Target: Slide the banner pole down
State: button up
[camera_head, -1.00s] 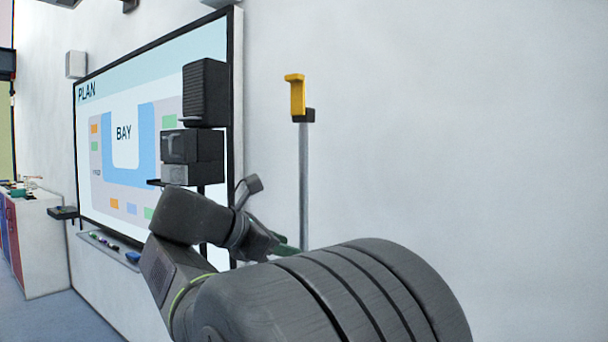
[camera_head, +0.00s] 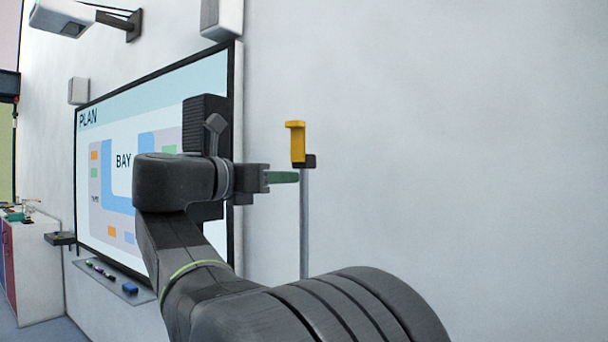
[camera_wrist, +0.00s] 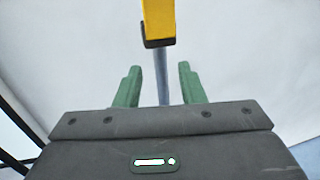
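The banner pole (camera_head: 304,225) is a thin grey upright rod by the white wall, with a yellow hook-shaped handle (camera_head: 297,142) on a dark block at its top. In the wrist view the yellow handle (camera_wrist: 159,20) is at the top centre and the grey pole (camera_wrist: 162,88) runs down behind the gap between the fingers. My gripper (camera_head: 296,177) has green fingers pointing right, beside the pole just below the handle's height. The pole's lower end is hidden by my arm.
A wall board (camera_head: 120,215) marked PLAN and BAY hangs left of the pole, with a pen tray (camera_head: 112,278) below it. A white cabinet (camera_head: 38,270) stands at the far left. The wall right of the pole is clear.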

aim_at(301, 177)
jog(key=p+x, duration=0.1)
jog(key=x, duration=0.6)
grip_shut()
